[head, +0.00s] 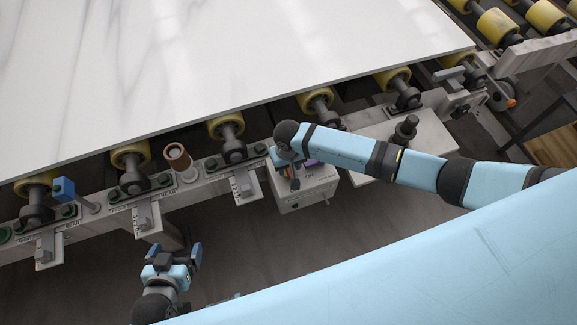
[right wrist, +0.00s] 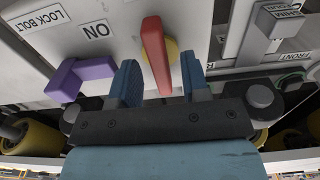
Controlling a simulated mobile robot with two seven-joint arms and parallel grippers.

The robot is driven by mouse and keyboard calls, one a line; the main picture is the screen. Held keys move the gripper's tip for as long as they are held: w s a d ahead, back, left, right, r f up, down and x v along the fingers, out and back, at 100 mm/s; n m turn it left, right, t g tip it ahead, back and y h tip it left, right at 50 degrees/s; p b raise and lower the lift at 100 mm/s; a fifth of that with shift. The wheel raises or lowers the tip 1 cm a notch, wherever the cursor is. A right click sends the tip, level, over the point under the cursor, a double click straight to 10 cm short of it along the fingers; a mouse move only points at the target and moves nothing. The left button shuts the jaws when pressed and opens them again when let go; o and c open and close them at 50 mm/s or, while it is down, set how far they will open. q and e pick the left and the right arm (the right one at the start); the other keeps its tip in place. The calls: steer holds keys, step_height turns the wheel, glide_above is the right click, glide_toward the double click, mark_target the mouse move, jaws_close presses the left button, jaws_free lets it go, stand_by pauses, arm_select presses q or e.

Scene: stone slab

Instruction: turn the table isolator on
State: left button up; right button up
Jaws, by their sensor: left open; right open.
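The isolator is a light grey box (head: 308,192) under the table's front rail, and its grey face (right wrist: 200,25) fills much of the right wrist view. A red handle (right wrist: 156,55) with a yellow disc (right wrist: 173,52) behind it is on that face, beside an upside-down "ON" label (right wrist: 95,30). My right gripper (head: 290,178) is at the box. In the right wrist view my right gripper (right wrist: 163,85) is open, with its blue fingers on either side of the handle, apart from it. My left gripper (head: 173,256) is open and empty at the lower left.
A purple lever (right wrist: 78,78) and a "LOCK BOLT" label (right wrist: 48,17) are beside the handle. Above the box, a white stone slab (head: 200,65) rests on yellow rollers (head: 226,125).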

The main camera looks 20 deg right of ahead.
steer(key=shift+f, duration=0.6)
jaws_close()
